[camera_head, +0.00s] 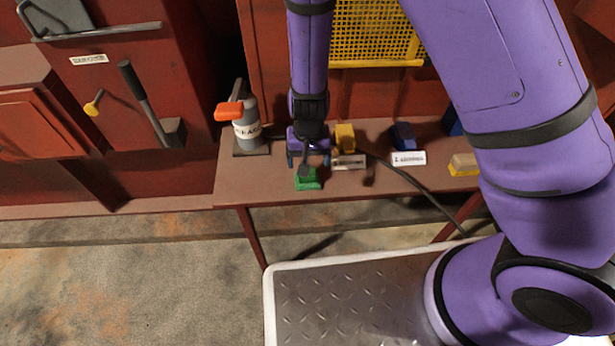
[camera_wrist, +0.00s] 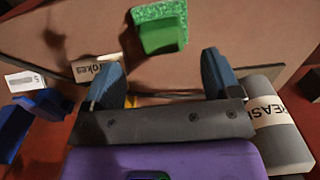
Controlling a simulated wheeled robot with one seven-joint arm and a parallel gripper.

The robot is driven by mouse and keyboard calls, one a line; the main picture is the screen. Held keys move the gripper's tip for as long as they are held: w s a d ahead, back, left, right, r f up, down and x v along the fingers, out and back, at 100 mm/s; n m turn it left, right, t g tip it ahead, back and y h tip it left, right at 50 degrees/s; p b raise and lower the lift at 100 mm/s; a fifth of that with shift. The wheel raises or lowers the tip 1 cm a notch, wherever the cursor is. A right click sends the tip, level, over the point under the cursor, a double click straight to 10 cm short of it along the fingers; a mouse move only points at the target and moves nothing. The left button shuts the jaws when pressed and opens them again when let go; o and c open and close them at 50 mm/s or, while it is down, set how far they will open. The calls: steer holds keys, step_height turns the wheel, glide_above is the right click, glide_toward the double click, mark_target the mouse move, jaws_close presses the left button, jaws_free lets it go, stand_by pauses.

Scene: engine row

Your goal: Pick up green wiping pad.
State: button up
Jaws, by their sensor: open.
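The green wiping pad (camera_head: 308,180) lies on the reddish-brown bench near its front edge. In the wrist view the pad (camera_wrist: 162,28) is at the top middle, with a rough lighter green strip along one side. My gripper (camera_head: 306,163) is over the bench right at the pad, partly covering it in the head view. In the wrist view the two blue fingers of my gripper (camera_wrist: 161,62) are spread apart with nothing between them. The pad shows beyond the fingertips, roughly in line with the gap. I cannot tell the exact height gap.
A yellow block (camera_head: 345,136) is close on the right. A blue block (camera_head: 403,136) and a yellow-and-beige block (camera_head: 464,164) sit farther right. A dark cable (camera_head: 412,184) crosses the bench edge.

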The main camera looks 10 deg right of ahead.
steer(key=shift+s+a+f, duration=0.1)
steer(key=shift+f, duration=2.65)
steer(key=c, duration=1.1)
steer(key=shift+r, duration=0.1)
